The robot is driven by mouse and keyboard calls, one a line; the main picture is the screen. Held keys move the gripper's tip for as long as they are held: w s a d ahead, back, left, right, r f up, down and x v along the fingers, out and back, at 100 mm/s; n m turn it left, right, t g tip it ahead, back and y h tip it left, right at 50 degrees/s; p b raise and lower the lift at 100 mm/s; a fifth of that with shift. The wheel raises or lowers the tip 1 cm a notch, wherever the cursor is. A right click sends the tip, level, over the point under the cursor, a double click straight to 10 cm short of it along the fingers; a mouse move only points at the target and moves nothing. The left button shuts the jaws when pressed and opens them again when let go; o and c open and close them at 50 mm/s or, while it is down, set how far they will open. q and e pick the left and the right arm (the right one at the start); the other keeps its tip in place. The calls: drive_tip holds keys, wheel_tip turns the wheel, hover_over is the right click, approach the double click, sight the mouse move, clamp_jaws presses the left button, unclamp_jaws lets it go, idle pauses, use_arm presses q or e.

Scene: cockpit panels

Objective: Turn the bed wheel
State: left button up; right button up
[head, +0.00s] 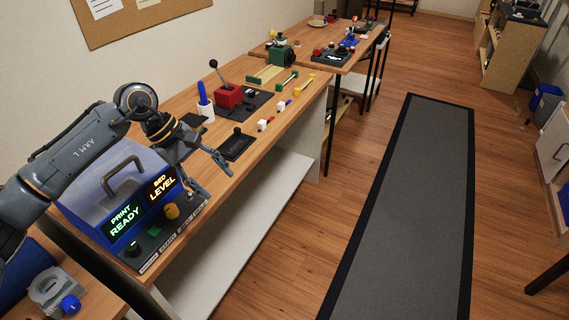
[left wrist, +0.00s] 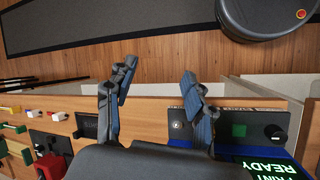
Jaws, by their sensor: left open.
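The blue and grey printer console (head: 110,185) stands on the near end of the bench with lit PRINT READY and BED LEVEL screens. A yellow round knob (head: 171,211), likely the bed wheel, sits on its front panel below the BED LEVEL screen. A green button (head: 154,231) and a black knob (head: 132,249) sit beside it; both also show in the left wrist view, the button (left wrist: 239,130) and the black knob (left wrist: 275,131). The yellow knob is hidden there, apparently behind a finger. My left gripper (head: 228,183) is open and empty, above and right of the yellow knob, apart from it.
A black pad with a small stick (head: 236,144) lies on the bench past the console. Beyond it are a red lever box (head: 229,96), a white cup with a blue item (head: 205,110) and small coloured parts. The floor right of the bench, with a grey mat (head: 410,200), is clear.

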use_arm(q)
drive_tip(key=w+d+r+n+t+h, duration=0.1)
drive_tip(key=d+n+t+h, duration=0.1)
drive_tip(key=d+n+h, duration=0.3)
drive_tip(key=w+d+r+n+t+h, duration=0.1)
drive_tip(key=d+n+h, duration=0.4)
drive_tip(key=d, duration=0.5)
drive_tip(key=shift+d+r+n+t+h+p, duration=0.35)
drive_tip(key=shift+r+n+t, duration=0.25)
drive_tip(key=shift+n, duration=0.4)
